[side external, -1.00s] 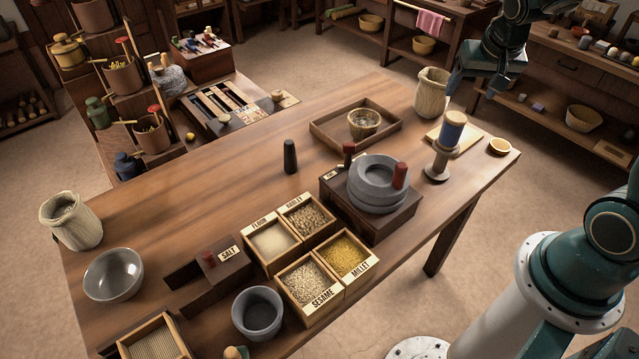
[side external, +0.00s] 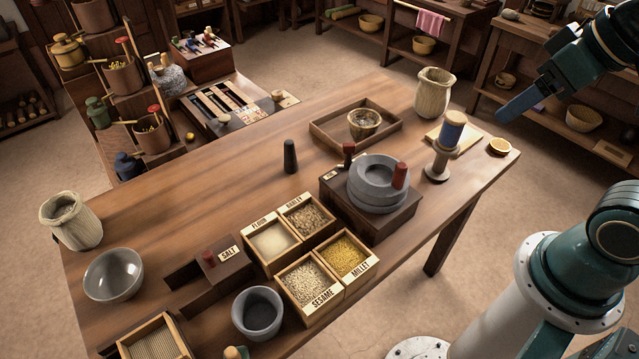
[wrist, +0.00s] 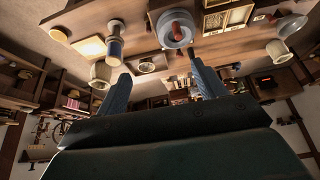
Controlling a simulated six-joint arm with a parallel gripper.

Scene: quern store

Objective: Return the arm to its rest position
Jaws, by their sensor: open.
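My gripper (side external: 518,104) is at the upper right in the side view, raised clear of the table and beyond its right end. It holds nothing. In the wrist view its two blue fingers (wrist: 160,84) stand wide apart with empty space between them. The wooden table (side external: 215,170) lies to the left of my gripper, and nothing touches the fingers.
Nearest my gripper on the table are a spool with a blue band (side external: 452,132), a small round dish (side external: 499,146) and a ribbed jar (side external: 433,93). A stone quern (side external: 378,183) stands mid-table. Shelving with baskets (side external: 583,117) stands behind my gripper.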

